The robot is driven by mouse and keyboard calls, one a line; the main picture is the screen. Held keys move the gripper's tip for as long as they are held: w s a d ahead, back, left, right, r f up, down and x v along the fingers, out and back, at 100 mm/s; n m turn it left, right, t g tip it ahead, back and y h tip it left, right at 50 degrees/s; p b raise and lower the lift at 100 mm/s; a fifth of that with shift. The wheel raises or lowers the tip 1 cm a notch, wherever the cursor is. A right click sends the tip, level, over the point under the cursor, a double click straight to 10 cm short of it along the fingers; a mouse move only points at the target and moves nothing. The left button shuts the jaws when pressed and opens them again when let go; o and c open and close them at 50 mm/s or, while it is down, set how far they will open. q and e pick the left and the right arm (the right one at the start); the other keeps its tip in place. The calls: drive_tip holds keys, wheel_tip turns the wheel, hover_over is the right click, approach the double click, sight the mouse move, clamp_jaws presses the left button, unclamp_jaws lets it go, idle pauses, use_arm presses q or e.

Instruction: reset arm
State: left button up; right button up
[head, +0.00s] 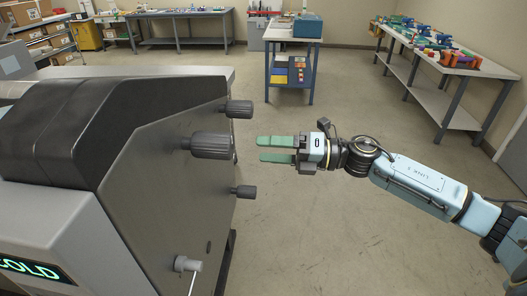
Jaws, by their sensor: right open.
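My right gripper (276,150) is in the head view near the middle, with its two green fingers pointing left. The fingers are apart and nothing shows between them. Its arm comes in from the right edge. The fingertips are close to the large black knob (211,146) on the side of the laminator (150,170). A small gap seems to show between them, but I cannot tell the depth. My left gripper is not in view.
The laminator has an upper knob (239,109), a lower knob (246,192), a lever (188,265) and a lit display reading "COLD" (30,268). A blue-legged table (292,35) stands behind, a long workbench (425,65) at the right. Open floor (340,230) lies below my right arm.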

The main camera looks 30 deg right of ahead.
drive_tip(key=shift+f, duration=0.1)
idle(0.3)
